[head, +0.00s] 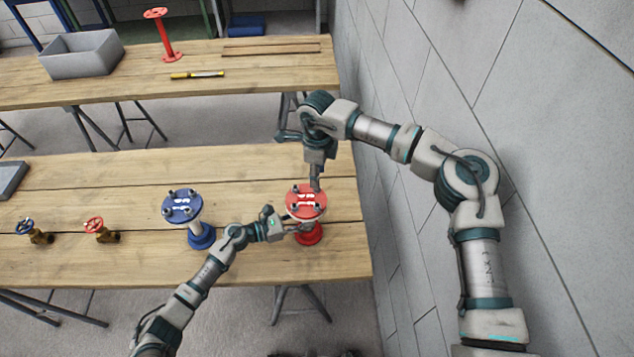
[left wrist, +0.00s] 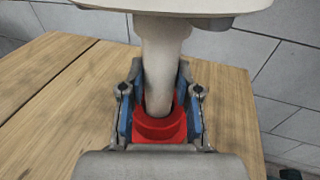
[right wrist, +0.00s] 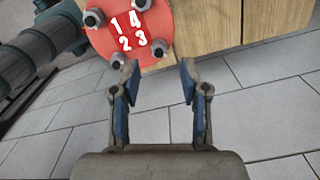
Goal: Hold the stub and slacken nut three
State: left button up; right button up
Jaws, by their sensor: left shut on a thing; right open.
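The red stub stands upright on the near table, with its red flange (head: 306,200) on top and a red base (head: 308,236). My left gripper (head: 303,228) is shut on its pale pipe (left wrist: 160,70), just above the red base (left wrist: 158,130); the flange's underside crosses the top of the left wrist view. My right gripper (head: 316,187) points down above the flange. In the right wrist view the flange (right wrist: 130,28) carries numbers 1 to 4 and several nuts. Nut three (right wrist: 158,47) lies just beyond the open, empty right fingers (right wrist: 158,74); contact is not visible.
A blue flanged stub (head: 183,208) stands to the left of the red one. A grey wall (head: 430,110) rises close on the right.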

jog(key=shift+f, duration=2.3)
grip_shut()
